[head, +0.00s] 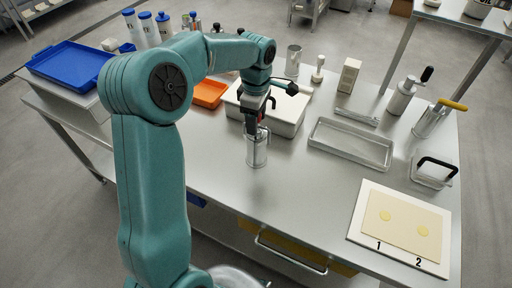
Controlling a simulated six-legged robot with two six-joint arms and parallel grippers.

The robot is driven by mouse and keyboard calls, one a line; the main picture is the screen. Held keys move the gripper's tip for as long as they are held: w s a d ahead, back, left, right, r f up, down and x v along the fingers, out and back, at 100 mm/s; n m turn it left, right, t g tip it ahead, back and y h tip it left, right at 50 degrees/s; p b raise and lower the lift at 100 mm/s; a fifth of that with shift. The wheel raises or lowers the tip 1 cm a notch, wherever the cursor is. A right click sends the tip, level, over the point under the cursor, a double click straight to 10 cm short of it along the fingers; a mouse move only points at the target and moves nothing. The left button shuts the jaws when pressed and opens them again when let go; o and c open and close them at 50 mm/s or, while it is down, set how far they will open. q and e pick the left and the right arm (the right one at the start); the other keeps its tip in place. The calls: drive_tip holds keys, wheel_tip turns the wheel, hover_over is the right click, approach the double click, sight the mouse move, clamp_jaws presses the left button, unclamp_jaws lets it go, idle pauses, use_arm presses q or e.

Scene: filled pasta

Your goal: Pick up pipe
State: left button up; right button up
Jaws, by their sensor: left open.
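A shiny metal cylinder (257,155), which may be the pipe, stands upright on the steel table in the middle of the head view. My left gripper (255,132) points down at its top, with the dark fingers at or around its upper part. The gripper is open; I cannot tell whether the fingers touch the cylinder. Another upright metal cylinder (293,60) stands farther back. My right gripper is not in view.
A white tray (293,130) lies just behind the gripper. An empty metal tray (350,158) is to the right. A board (356,232) with two yellow discs is at front right. Yellow-handled (430,122) and black-handled (402,98) metal tools stand at right. The front middle is clear.

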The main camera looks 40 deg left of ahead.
use_arm(q)
drive_tip(key=shift+w+f, duration=0.1)
drive_tip(key=shift+f, duration=0.05)
clamp_jaws()
idle(1.4)
